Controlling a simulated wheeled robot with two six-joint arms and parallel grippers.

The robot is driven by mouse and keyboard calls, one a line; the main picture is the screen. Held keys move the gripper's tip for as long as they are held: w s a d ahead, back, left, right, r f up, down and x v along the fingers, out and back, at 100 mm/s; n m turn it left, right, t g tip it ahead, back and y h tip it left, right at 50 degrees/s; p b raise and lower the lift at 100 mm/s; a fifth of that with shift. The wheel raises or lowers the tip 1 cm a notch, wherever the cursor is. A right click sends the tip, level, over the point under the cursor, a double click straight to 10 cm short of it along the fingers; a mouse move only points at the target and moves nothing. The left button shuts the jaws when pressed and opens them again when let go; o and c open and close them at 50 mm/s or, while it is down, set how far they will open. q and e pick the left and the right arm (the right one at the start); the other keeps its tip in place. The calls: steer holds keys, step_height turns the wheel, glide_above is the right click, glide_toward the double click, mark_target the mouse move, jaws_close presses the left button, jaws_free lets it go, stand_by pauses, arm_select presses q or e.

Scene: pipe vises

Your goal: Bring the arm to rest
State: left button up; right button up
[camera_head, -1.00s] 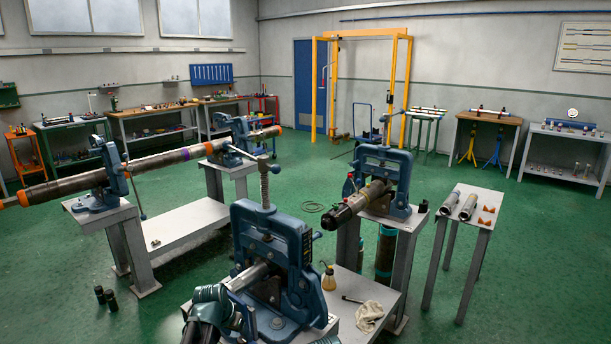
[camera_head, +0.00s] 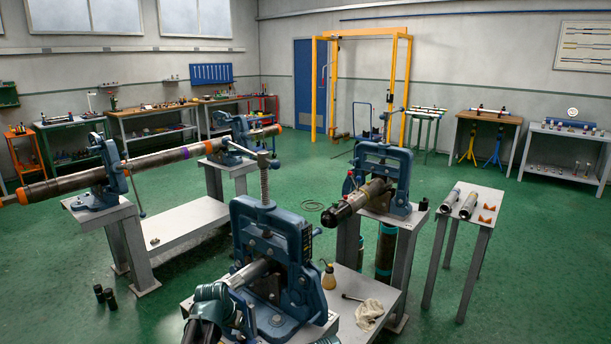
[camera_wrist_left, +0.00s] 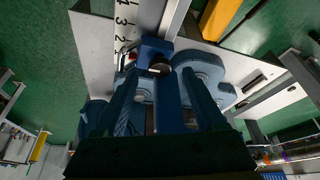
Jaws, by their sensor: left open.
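My left gripper (camera_head: 240,316) is low in the head view, beside the near blue pipe vise (camera_head: 305,240) and close to the silver pipe (camera_head: 250,272) in it. In the left wrist view its two dark fingers (camera_wrist_left: 160,105) are apart. Blue parts of a vise (camera_wrist_left: 200,70) show between and beyond them. I cannot tell whether the fingers touch anything. The vise has an upright screw with a cross handle (camera_head: 265,157) on top. My right gripper does not show.
A second vise (camera_head: 382,165) holds a dark-ended pipe (camera_head: 355,203) behind. A long pipe (camera_head: 150,160) spans two vises at left. An oil can (camera_head: 328,278) and a rag (camera_head: 369,314) lie on the near bench. A side table (camera_head: 472,196) with pipes stands at right. Green floor is open between.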

arm_select(q)
steer(key=p+v, duration=1)
steer(key=v, duration=0.2)
steer(key=b+x, duration=1.3)
steer(key=x, duration=0.2)
steer(key=shift+b, duration=0.4)
steer(key=shift+s+r+n+p, duration=0.15)
steer(key=shift+r+n+p, duration=0.15)
steer(key=shift+r+p, duration=0.1)
steer(key=shift+n+y, duration=0.3)
steer(key=shift+n, duration=0.1)
steer(key=p+v, duration=1.2)
steer(key=shift+s+r, duration=0.3)
steer(key=shift+r, duration=0.05)
